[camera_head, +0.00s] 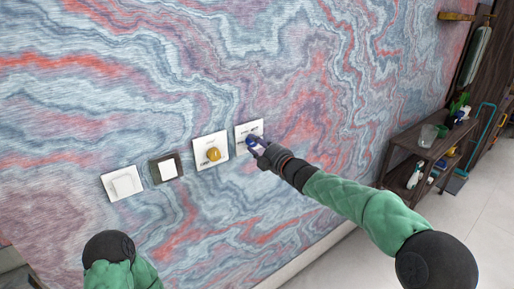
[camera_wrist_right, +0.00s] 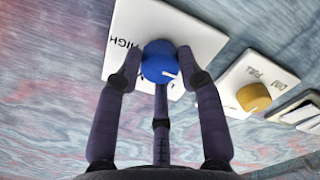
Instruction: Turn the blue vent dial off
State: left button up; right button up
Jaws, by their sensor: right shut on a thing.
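The blue vent dial (camera_wrist_right: 158,58) sits on a white wall plate (camera_wrist_right: 135,20) with the word HIGH on it. A short white mark shows on the dial's face, toward its lower right in the wrist view. My right gripper (camera_head: 259,149) has its fingers around the dial, one on each side, and is shut on it. In the head view the blue dial (camera_head: 253,141) is partly hidden by the gripper. My left arm shows only at the bottom left, and its gripper is out of view.
Left of the blue dial are a yellow dial (camera_head: 213,154) on a white plate, a dark-framed switch (camera_head: 168,168) and a white switch (camera_head: 123,183). A wooden shelf (camera_head: 425,160) with bottles and a glass container stands far right.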

dwell(0.5)
jog(key=o, duration=1.1)
jog(key=shift+o, duration=0.2)
jog(key=shift+s, duration=0.1)
jog(key=v, duration=1.1)
jog(key=shift+s+d, duration=0.25)
jog(key=shift+s, duration=0.05)
